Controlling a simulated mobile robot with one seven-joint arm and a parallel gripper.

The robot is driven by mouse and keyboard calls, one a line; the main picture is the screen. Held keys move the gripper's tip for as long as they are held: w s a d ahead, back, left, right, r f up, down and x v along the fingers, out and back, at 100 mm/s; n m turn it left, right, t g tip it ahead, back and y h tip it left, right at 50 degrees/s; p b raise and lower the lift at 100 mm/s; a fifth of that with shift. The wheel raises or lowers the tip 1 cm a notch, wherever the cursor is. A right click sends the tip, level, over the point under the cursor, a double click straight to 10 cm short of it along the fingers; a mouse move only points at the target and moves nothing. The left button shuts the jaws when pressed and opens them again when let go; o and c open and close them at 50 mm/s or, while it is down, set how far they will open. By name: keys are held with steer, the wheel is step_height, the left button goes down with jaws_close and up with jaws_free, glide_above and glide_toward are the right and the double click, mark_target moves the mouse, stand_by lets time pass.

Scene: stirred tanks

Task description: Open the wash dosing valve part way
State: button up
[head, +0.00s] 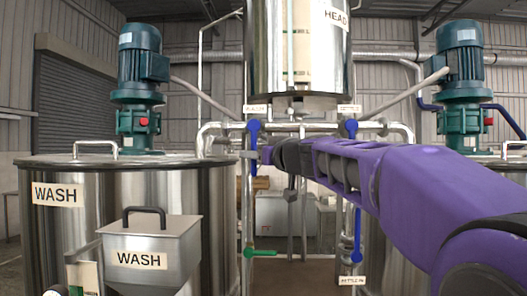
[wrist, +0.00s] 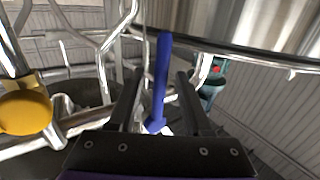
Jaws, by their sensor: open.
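A blue lever handle (head: 253,135) hangs upright on the left branch of the pipework under the header vessel, below a small white label (head: 256,109) that is too small to read surely. My gripper (head: 267,155) is at this handle in the head view. In the wrist view the blue handle (wrist: 162,75) stands between the two dark fingers of my gripper (wrist: 159,82). The fingers are apart, with a gap visible on each side of the handle.
A second blue handle (head: 350,129) is on the right branch, behind my arm. A green lever (head: 262,253) lies level below, and another blue handle (head: 357,236) hangs lower right. The WASH tank (head: 215,215) and hopper (head: 185,231) stand left. A yellow disc (wrist: 25,112) shows in the wrist view.

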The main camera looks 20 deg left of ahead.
steer(key=shift+w+a, duration=0.25)
steer(key=shift+a, duration=0.1)
jaws_close()
stand_by(1.3)
